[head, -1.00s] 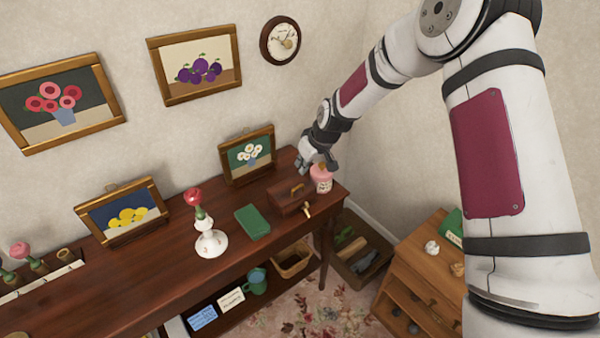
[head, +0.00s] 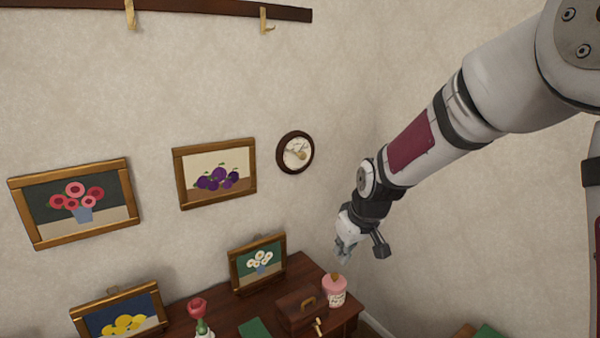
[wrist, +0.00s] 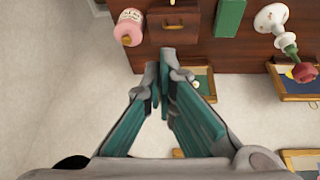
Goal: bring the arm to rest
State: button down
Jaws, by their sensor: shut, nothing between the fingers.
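My gripper (head: 343,252) hangs in the air above the right end of the dark wooden table, near the wall corner. In the wrist view its two teal fingers (wrist: 160,75) come together at the tips with nothing between them. The pink-topped jar (head: 336,290) stands on the table below my gripper, apart from it; it also shows in the wrist view (wrist: 130,25). My arm reaches in from the upper right of the head view.
On the table (head: 345,316) are a wooden box (head: 296,309), a green book (head: 255,328), a rose in a white vase (head: 199,314) and a daisy picture (head: 258,264). The air around my gripper is free.

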jog(key=s+d+r+m+h, duration=0.1)
jog(key=s+d+r+m, duration=0.15)
jog(key=s+r, duration=0.45)
jog(key=s+d+r+m+h, duration=0.1)
jog(key=s+d+r, duration=0.4)
jog(key=s, duration=0.4)
jog(key=s+d+r+m+t, duration=0.1)
jog(key=s+r+m, duration=0.1)
jog(key=s, duration=1.2)
jog(key=shift+s+d, duration=0.15)
jog(key=shift+s, duration=0.15)
